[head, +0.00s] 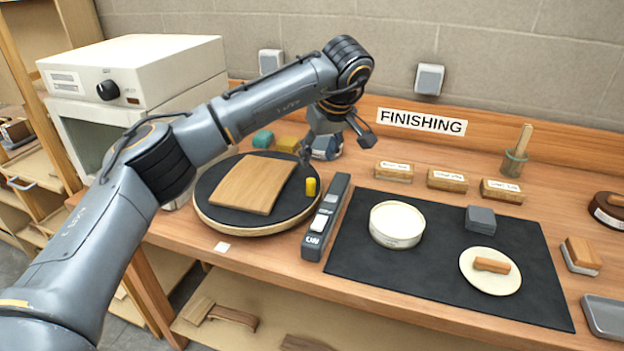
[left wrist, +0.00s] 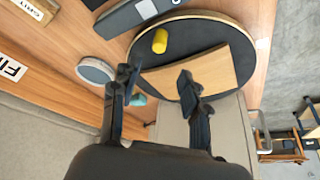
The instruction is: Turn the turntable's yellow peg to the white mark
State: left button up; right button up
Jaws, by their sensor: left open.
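The round black turntable (head: 232,171) with a wooden rim stands on the bench and carries a curved wooden panel (head: 252,184). Its upright yellow peg (head: 311,186) is at the right side of the disc; it also shows in the left wrist view (left wrist: 160,41). The white mark (head: 222,247) lies on the bench at the turntable's front edge, well away from the peg. My left gripper (head: 337,148) is open and empty, above and behind the peg. In the left wrist view its spread fingers (left wrist: 157,80) show with the peg beyond them, apart. My right gripper is not in view.
A dark grey bar-shaped tool (head: 326,217) lies close to the turntable's right side. A black mat (head: 350,262) with a white tub (head: 397,224) is further right. A white oven-like box (head: 140,70) stands behind left. Small blocks and a round tin sit behind the turntable.

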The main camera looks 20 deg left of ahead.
aim_at(311, 180)
pick_arm(q)
jog(key=p+x, duration=0.1)
jog(key=x, duration=1)
jog(key=shift+d+f, duration=0.1)
jog(key=shift+f, duration=0.05)
grip_shut()
